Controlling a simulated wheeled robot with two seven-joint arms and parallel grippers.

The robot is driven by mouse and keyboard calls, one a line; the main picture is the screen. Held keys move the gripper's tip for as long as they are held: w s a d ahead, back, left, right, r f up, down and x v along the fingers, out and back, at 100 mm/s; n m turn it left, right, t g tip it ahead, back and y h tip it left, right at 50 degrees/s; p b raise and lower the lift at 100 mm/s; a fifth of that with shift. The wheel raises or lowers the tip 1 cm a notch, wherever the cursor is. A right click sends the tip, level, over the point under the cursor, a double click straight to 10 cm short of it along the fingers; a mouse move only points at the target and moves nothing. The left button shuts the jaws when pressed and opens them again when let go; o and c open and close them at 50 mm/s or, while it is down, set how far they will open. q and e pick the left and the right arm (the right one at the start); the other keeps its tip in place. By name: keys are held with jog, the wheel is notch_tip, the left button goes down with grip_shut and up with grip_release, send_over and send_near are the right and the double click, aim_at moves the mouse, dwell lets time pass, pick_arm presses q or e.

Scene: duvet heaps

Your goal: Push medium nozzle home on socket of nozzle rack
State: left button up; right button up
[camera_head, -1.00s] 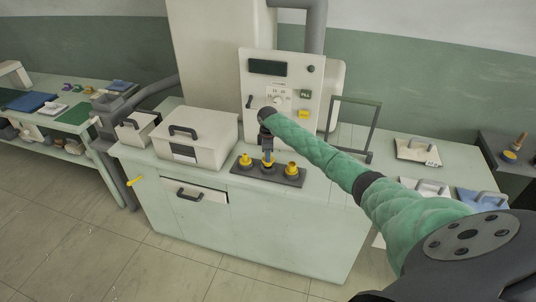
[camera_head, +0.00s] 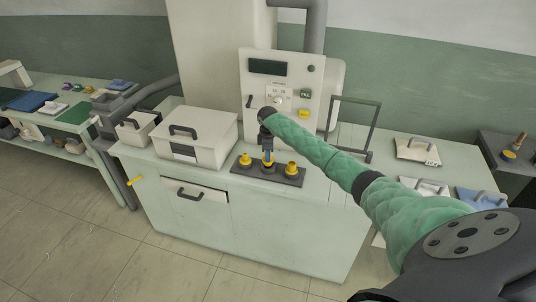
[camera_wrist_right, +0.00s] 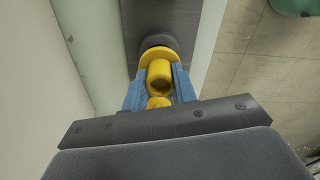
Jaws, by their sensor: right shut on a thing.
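The nozzle rack (camera_head: 258,175) is a dark flat bar on the pale green bench. Yellow nozzles stand at its left end (camera_head: 245,160) and right end (camera_head: 291,169). My right gripper (camera_head: 268,158) points down over the middle of the rack, its blue fingers shut on the yellow medium nozzle (camera_head: 268,164). In the right wrist view, the nozzle (camera_wrist_right: 159,77) sits between the blue fingers (camera_wrist_right: 159,88), with its wide flange towards a dark round socket (camera_wrist_right: 158,41). Whether the flange is fully seated cannot be told. My left gripper is out of view.
A white lidded box (camera_head: 205,135) stands left of the rack. A panel with a dial and buttons (camera_head: 278,80) rises behind it. A metal frame (camera_head: 372,130) stands to the right. A drawer (camera_head: 195,194) is below the bench top.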

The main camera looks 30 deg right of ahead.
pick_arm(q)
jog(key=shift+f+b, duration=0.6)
pick_arm(e)
jog(key=shift+f, duration=1.7)
jog(key=o, duration=1.1)
jog(key=shift+r, duration=0.1)
notch_tip(320, 180, up, 6)
jog(key=b, duration=0.3)
jog(key=shift+w, duration=0.1)
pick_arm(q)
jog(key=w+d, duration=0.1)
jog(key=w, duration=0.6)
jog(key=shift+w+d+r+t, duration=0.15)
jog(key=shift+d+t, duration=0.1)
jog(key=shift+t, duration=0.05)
pick_arm(e)
jog(key=shift+r, duration=0.8)
